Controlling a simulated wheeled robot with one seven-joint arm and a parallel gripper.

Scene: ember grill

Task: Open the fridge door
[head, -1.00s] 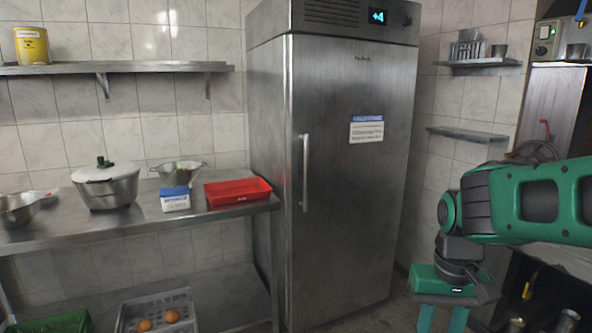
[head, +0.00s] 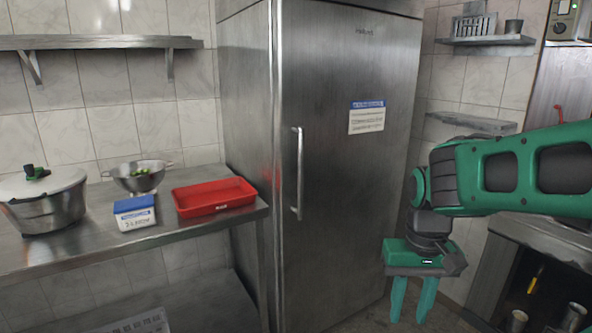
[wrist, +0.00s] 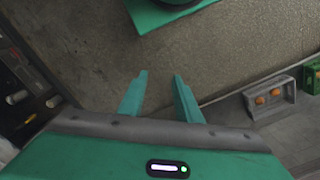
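The fridge (head: 345,190) is a tall steel cabinet in the middle of the head view, with its door shut. Its vertical bar handle (head: 299,174) is on the left side of the door. My gripper (head: 411,305) hangs pointing down, right of the handle and apart from it, in front of the fridge's lower right. In the wrist view my gripper (wrist: 160,80) shows two green fingers spread apart with nothing between them, above the floor. The handle does not show in the wrist view.
A steel table (head: 80,258) stands left of the fridge, bearing a red tray (head: 213,197), a blue-and-white box (head: 134,213) and a lidded pot (head: 45,205). Wall shelves (head: 485,40) are at right. In the wrist view, a grey crate (wrist: 270,97) holds orange items; the floor between is bare.

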